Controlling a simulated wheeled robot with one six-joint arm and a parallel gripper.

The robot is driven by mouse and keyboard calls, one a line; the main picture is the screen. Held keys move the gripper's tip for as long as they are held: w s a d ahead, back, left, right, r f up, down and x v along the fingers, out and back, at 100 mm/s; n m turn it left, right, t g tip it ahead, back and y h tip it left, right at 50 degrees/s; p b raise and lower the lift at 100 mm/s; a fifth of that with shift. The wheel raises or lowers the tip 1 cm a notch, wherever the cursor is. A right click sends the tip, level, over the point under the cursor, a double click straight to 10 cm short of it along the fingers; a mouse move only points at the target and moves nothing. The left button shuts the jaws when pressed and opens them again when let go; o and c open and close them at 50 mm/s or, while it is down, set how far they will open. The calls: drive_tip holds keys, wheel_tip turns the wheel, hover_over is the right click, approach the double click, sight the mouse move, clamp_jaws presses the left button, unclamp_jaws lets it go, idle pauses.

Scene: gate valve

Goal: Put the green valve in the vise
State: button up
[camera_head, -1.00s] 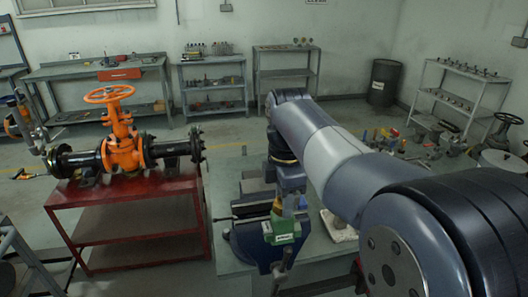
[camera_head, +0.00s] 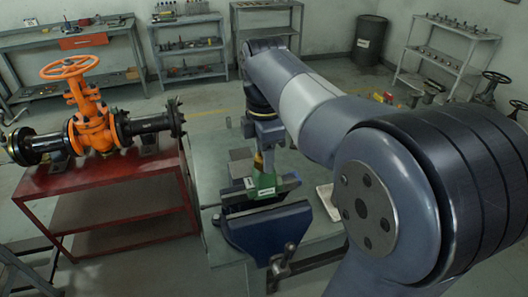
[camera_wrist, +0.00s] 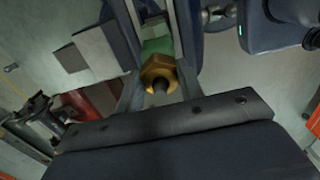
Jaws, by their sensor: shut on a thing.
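The green valve (camera_head: 262,186) has a green body with a pale label and a brass end. My gripper (camera_head: 264,163) is shut on its brass end (camera_wrist: 158,72) from above, and the fingers show either side of it in the wrist view. The green body (camera_wrist: 157,44) shows beyond the brass. The blue vise (camera_head: 268,232) is fixed at the bench's near edge. In the head view the valve overlaps the vise's jaw area. I cannot tell whether it sits down between the jaws or is held just above them.
The grey-green bench (camera_head: 228,262) carries the vise and a pale board (camera_head: 328,200) to its right. A red table (camera_head: 110,188) with a large orange gate valve (camera_head: 92,125) stands to the left. Shelves and a dark drum (camera_head: 369,40) are at the back.

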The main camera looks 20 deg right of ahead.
sight(264, 181)
drive_tip(key=shift+f+b, duration=2.75)
drive_tip(key=shift+f, duration=1.65)
drive_tip(key=o, duration=1.2)
drive_tip(key=shift+f, duration=0.1)
drive_tip(key=shift+c, duration=0.2)
drive_tip(key=shift+r+p, duration=3.4)
drive_tip(key=shift+r, duration=0.2)
drive_tip(key=shift+f, duration=0.15)
wheel_tip(264, 181, down, 7)
drive_tip(key=b, duration=0.6)
drive_tip(key=shift+r+b, duration=0.2)
drive_tip(key=shift+b, duration=0.15)
drive_tip(key=shift+r, duration=0.1)
